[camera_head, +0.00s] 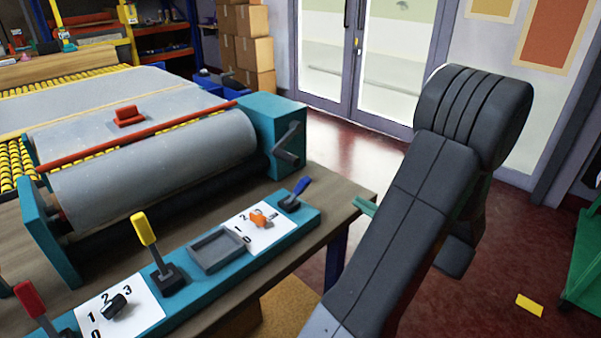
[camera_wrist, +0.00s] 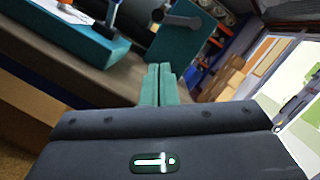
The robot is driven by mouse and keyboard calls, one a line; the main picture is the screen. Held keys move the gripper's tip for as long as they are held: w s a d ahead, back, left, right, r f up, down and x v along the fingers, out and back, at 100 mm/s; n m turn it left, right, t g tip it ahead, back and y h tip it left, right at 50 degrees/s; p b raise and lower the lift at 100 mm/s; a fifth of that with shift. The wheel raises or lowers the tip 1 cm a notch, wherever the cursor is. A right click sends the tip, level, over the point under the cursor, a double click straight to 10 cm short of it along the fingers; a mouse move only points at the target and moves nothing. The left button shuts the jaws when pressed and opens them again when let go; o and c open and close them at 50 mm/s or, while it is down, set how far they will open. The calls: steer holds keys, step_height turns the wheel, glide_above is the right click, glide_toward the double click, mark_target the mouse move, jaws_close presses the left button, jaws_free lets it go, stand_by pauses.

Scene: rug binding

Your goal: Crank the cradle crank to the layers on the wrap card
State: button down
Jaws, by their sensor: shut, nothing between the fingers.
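The cradle crank (camera_head: 290,145) is a dark grey handle on the teal end housing (camera_head: 262,125) of the roller cradle. It also shows in the wrist view (camera_wrist: 178,20), on the teal housing (camera_wrist: 185,45), above and beyond my fingertips. The grey roll (camera_head: 155,165) lies in the cradle. My gripper (camera_head: 365,206) has green fingers, shut and empty, to the right of the table edge and apart from the crank. The fingers also show in the wrist view (camera_wrist: 159,85). I cannot make out a wrap card for certain; two white dial cards (camera_head: 262,226) (camera_head: 120,310) show printed numbers.
A teal control strip (camera_head: 190,300) along the table's front carries a yellow lever (camera_head: 145,230), a blue lever (camera_head: 300,187), a red lever (camera_head: 30,300), an orange knob (camera_head: 260,218) and a grey tray (camera_head: 215,250). Open red floor lies right of the table.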

mark_target(300, 166)
steer(key=x, duration=1.8)
steer(key=shift+w, duration=0.1)
steer(key=shift+s+a+r+p, duration=0.15)
steer(key=shift+s+a+r, duration=0.15)
steer(key=shift+r, duration=0.2)
steer(key=shift+s+a+r+p, duration=0.15)
steer(key=shift+s+a+r, duration=0.1)
steer(key=shift+r, duration=0.3)
steer(key=shift+d+f, duration=0.1)
steer(key=shift+f, duration=0.05)
